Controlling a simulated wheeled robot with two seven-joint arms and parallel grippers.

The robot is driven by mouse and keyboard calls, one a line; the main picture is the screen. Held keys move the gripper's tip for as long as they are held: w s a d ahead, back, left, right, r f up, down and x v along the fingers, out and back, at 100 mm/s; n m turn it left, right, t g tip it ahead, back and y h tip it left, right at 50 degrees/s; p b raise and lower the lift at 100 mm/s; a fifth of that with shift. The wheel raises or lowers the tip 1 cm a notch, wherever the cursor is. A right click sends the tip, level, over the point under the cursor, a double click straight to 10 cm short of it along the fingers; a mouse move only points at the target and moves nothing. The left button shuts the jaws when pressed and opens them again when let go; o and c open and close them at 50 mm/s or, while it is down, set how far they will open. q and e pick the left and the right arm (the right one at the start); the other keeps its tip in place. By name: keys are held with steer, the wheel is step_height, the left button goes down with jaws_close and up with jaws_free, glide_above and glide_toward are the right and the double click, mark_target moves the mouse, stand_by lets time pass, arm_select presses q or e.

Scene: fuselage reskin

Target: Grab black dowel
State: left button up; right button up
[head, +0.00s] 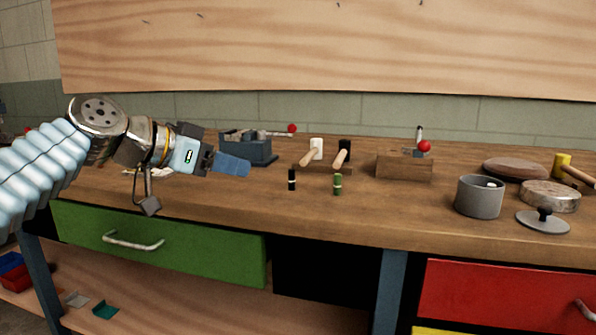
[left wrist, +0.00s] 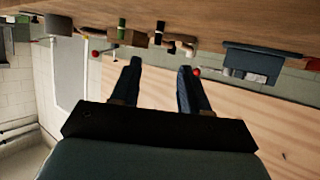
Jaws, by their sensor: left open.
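The black dowel (head: 292,179) stands upright near the front of the workbench, with a pale band around it. A green dowel (head: 337,184) stands upright to its right. My left gripper (head: 238,166) is above the bench, to the left of the black dowel and apart from it. In the left wrist view, which is upside down, its two fingers (left wrist: 160,66) are spread with nothing between them. The black dowel (left wrist: 158,33) shows there beyond the fingertips, with the green dowel (left wrist: 121,28) to its left. My right gripper is not in view.
Behind the dowels are two mallets (head: 340,155) on a rack, a blue-grey vise (head: 250,149) and a wooden block (head: 404,166) with a red-knobbed lever. A grey pot (head: 479,197) and its lid (head: 543,221) are to the right. The bench around the dowels is clear.

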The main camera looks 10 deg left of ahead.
arm_select(q)
glide_above(286, 192)
steer(key=s+a, duration=0.3)
step_height(286, 192, down, 3)
steer(key=shift+s, duration=0.15)
steer(key=x, duration=0.5)
steer(key=shift+d+f, duration=0.25)
steer(key=shift+f, duration=0.05)
steer(key=shift+s, duration=0.1)
jaws_close()
